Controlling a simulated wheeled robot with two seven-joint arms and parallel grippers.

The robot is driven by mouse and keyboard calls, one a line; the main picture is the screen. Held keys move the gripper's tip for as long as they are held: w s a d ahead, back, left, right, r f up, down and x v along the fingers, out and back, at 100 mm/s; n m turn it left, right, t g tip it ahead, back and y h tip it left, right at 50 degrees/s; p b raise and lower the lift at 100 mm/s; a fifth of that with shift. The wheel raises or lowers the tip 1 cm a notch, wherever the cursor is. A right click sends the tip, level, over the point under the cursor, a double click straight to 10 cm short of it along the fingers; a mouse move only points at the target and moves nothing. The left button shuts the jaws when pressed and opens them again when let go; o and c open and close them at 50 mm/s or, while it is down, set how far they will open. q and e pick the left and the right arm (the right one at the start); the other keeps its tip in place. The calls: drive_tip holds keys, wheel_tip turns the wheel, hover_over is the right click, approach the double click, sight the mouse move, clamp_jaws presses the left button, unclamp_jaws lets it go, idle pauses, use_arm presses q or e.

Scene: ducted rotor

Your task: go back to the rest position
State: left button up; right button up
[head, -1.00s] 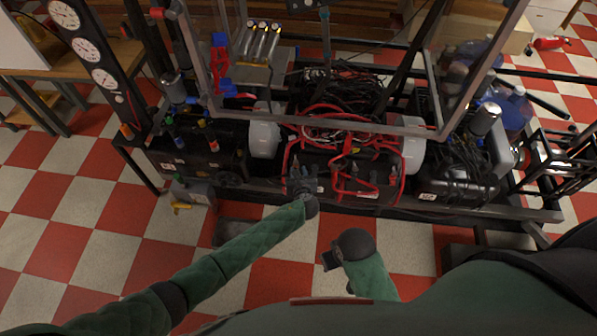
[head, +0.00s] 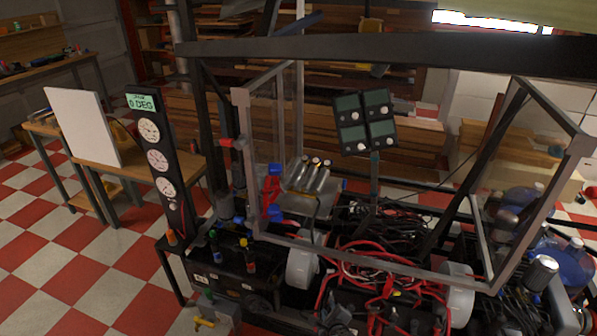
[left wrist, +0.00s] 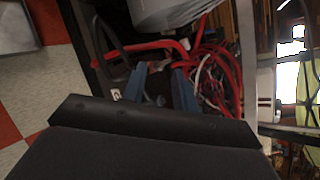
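My left gripper (head: 337,318) shows small at the bottom of the head view, in front of the rig's red hoses (head: 375,268). In the left wrist view its two blue-grey fingers (left wrist: 158,86) stand apart with a gap between them. I see nothing held in the gap. Red hoses (left wrist: 222,62) and dark rig parts lie beyond the fingertips; I cannot tell whether they touch. My right gripper is in neither view.
A metal-framed rig with clear panels (head: 268,150) fills the middle and right. A gauge post (head: 157,160) and a wooden table (head: 140,165) stand at left. A four-screen panel (head: 365,122) rises behind the frame. Checkered floor (head: 60,260) is free at lower left.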

use_arm(q)
wheel_tip(320, 180, up, 12)
drive_tip(key=a+n+g, duration=0.2)
drive_tip(key=n+g, duration=0.1)
drive_tip(key=n, duration=0.8)
drive_tip(key=s+a+r+n+g+h, duration=0.2)
drive_tip(key=s+a+r+n+g, duration=0.1)
drive_tip(key=s+a+r+n, duration=0.5)
drive_tip(key=s+a+f+n+g+h, duration=0.1)
drive_tip(key=s+a+f+n+g, duration=0.15)
drive_tip(key=s+a, duration=1.05)
drive_tip(key=s+a+f+g, duration=0.1)
drive_tip(key=s+f, duration=0.3)
drive_tip(key=s, duration=0.3)
drive_tip(key=s+a+f+n+g, duration=0.1)
drive_tip(key=s+a+f, duration=0.1)
drive_tip(key=s+f, duration=0.3)
drive_tip(key=s, duration=0.3)
drive_tip(key=shift+s+a, duration=0.2)
